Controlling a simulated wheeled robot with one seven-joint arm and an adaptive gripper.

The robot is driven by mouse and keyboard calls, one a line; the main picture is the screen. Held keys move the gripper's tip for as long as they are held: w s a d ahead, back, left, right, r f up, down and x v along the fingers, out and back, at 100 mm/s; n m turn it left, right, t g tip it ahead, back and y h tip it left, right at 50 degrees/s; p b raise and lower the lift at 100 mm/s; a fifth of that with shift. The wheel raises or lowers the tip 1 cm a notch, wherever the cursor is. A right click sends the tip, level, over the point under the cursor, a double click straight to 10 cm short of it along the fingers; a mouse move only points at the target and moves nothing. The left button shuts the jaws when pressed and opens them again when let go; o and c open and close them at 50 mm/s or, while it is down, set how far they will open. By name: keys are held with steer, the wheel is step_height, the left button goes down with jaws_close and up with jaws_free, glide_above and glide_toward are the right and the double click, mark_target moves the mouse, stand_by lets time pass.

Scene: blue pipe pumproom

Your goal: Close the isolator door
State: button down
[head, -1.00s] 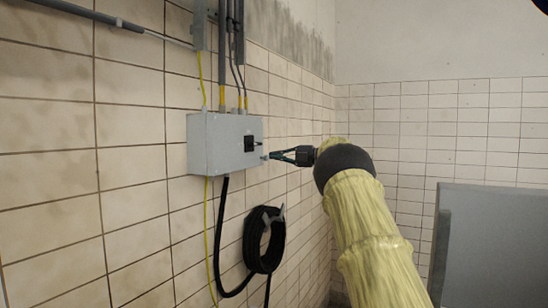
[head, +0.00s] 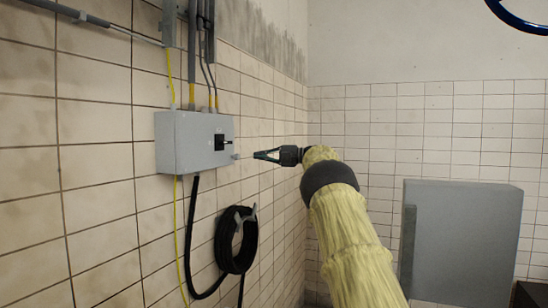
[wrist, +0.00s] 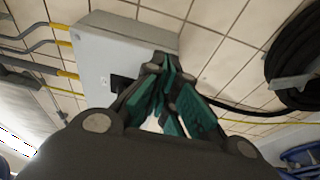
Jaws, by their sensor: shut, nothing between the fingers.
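The isolator (head: 180,143) is a grey box on the tiled wall, left of centre in the head view. Its door (head: 219,130) faces right, carries a black switch, and looks flush with the box. A small tab shows at the door's lower right edge. My gripper (head: 257,155) is shut and empty, a little right of the door and apart from it. In the wrist view my gripper (wrist: 167,85) has its green-padded fingers together in front of the box (wrist: 110,50), hiding part of its face.
Conduits (head: 200,50) and yellow-ended cables enter the box from above. A coiled black hose (head: 236,240) hangs on the wall below. A grey cabinet (head: 468,240) stands at the right, and a blue wheel (head: 515,15) shows at the top right.

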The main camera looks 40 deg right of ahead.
steer(key=w+d+p, duration=0.1)
steer(key=d+p, duration=0.7)
steer(key=p, duration=0.2)
steer(key=shift+w+d+r, duration=0.2)
steer(key=shift+w+r, duration=0.05)
steer(key=shift+r, duration=0.15)
stand_by(0.7)
steer(key=shift+d+f, duration=0.1)
